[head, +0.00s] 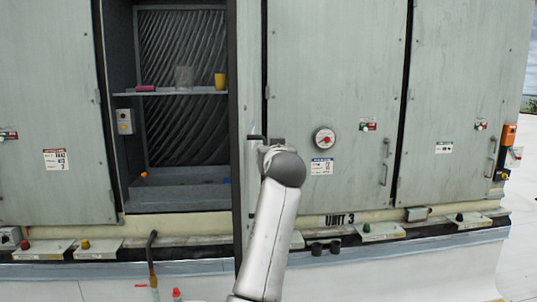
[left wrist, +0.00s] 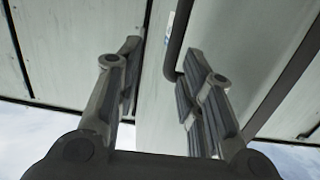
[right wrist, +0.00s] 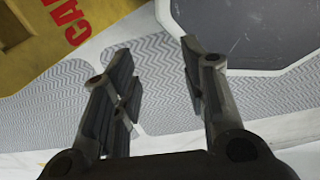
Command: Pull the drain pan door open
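The drain pan door (head: 246,60) stands swung open, seen nearly edge-on at the right side of the open bay. Its dark bar handle (head: 256,137) sticks out from its outer face. My left arm rises from the bottom middle of the head view, its wrist beside the handle and hiding part of it. In the left wrist view my left gripper (left wrist: 163,58) is open. The handle (left wrist: 176,42) shows between its fingers, close to the right one; I cannot tell if they touch. My right gripper (right wrist: 160,62) is open and empty; it is outside the head view.
A pan (head: 180,196) lies at the bottom. Closed doors (head: 335,60) stand to the right. A yellow surface with red letters (right wrist: 60,45) lies below my right gripper.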

